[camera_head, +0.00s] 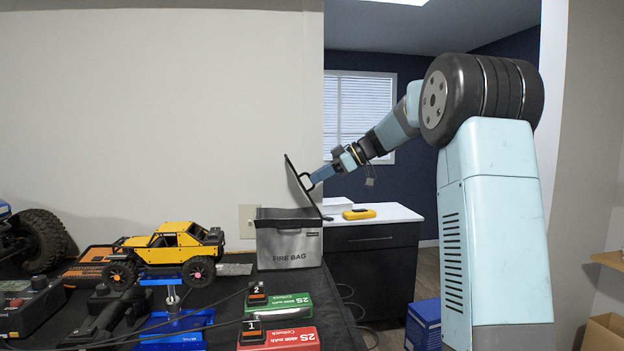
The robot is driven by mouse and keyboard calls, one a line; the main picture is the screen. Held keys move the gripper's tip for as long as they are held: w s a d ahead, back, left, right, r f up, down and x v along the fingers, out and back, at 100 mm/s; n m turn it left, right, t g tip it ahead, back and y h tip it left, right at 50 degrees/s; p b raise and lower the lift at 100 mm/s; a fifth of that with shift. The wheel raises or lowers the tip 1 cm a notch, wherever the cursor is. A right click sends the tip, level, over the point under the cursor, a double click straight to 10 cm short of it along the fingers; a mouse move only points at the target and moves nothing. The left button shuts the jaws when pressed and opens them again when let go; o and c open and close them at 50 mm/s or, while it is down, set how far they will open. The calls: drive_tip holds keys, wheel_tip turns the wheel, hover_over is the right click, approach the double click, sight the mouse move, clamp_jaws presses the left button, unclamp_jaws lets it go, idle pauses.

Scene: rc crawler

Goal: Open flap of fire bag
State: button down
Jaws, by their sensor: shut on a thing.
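The fire bag (289,248) is a silver-grey box with dark trim and "FIRE BAG" on its front. It stands at the right end of the black table. Its dark flap (303,187) is raised and leans steeply up above the bag's right side, so the top of the bag appears open. My gripper (311,181) reaches in from the right and is shut on the flap near its handle. The fingertips are small, and the exact contact is hard to make out. The inside of the bag is mostly hidden.
A yellow RC crawler (172,248) sits on a blue stand left of the bag. A green battery box (279,311) and a red one (279,339) lie in front. A white-topped cabinet (373,240) stands behind at right. The wall is close behind the table.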

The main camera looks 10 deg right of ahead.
drive_tip(key=shift+s+d+f+m+t+y, duration=0.15)
drive_tip(key=shift+d+f+y, duration=0.1)
drive_tip(key=shift+d+y, duration=0.7)
drive_tip(key=shift+d+f+m+t+y, duration=0.15)
drive_tip(key=shift+d+f+y, duration=0.1)
drive_tip(key=shift+d+y, duration=0.65)
drive_tip(key=shift+a+f, duration=0.1)
drive_tip(key=c, duration=1.2)
unclamp_jaws()
drive_tip(key=v, duration=1.3)
drive_tip(key=shift+d, duration=0.45)
